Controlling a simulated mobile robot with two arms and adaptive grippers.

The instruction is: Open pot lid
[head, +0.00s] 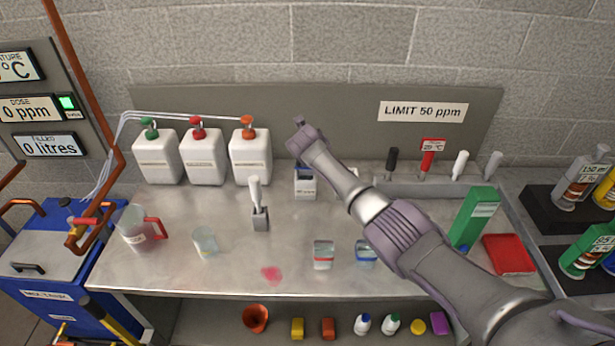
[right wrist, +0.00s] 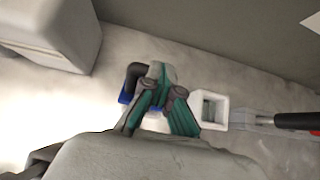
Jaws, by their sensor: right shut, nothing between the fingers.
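No cooking pot is plainly in view. The lidded vessel I see is the blue mix tank (head: 50,308) at the lower left of the head view. Its grey lid (head: 55,250) lies flat and closed, with a black handle (head: 28,267) near its front left. My right gripper (head: 300,122) is far to the right of it, above the back of the bench, near a small white and blue box (head: 305,183). In the right wrist view its teal fingers (right wrist: 160,78) are together, with nothing between them. My left gripper is out of view.
White jugs (head: 205,158) line the back of the bench (head: 200,275). A measuring jug (head: 135,230) and a glass beaker (head: 205,241) stand between the tank and my right arm. A copper pipe (head: 85,90) runs down beside the tank.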

